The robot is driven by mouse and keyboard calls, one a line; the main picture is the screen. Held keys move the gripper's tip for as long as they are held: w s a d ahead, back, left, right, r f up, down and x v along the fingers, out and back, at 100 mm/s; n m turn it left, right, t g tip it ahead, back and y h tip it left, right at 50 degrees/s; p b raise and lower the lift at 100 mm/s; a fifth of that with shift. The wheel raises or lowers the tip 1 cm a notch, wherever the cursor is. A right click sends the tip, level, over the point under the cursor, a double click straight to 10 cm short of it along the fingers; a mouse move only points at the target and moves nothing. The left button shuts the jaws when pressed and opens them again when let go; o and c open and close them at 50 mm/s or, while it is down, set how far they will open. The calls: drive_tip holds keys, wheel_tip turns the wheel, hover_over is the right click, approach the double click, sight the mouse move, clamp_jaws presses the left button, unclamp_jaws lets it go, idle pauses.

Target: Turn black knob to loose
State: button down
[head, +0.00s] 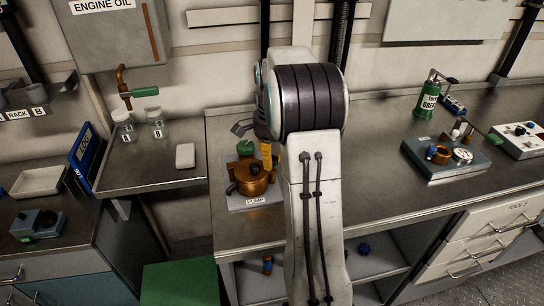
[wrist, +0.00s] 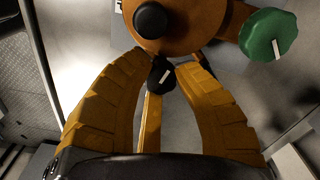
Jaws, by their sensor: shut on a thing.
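The black knob (wrist: 157,72) with a short white mark sits beside the orange-brown pump body (wrist: 180,38) in the wrist view. The mark runs at a slant, from lower left to upper right. In the head view the copper-coloured pump (head: 250,186) stands on a plate labelled PUMP, and one yellow finger of my gripper (head: 267,158) shows there. The black knob is hidden in the head view, behind my arm and gripper.
A green knob (wrist: 268,36) with a white mark is on the pump's other side. A round black cap (wrist: 151,20) tops the pump. A white block (head: 185,156) and glass jars (head: 124,126) stand on the left counter. The bench to the right (head: 375,150) has free room.

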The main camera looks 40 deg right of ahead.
drive_tip(key=n+p, duration=0.1)
drive_tip(key=n, duration=0.5)
drive_tip(key=shift+f, duration=0.1)
drive_tip(key=n+p, duration=0.1)
drive_tip(key=n, duration=0.5)
drive_tip(key=shift+s+f+n, duration=0.1)
drive_tip(key=shift+n, duration=0.2)
idle(0.3)
drive_tip(key=c, duration=1.2)
unclamp_jaws()
drive_tip(key=shift+c, duration=0.2)
drive_tip(key=shift+o, duration=0.2)
drive_tip(key=shift+r, duration=0.2)
drive_tip(key=shift+r, duration=0.3)
wheel_tip(320, 180, up, 11)
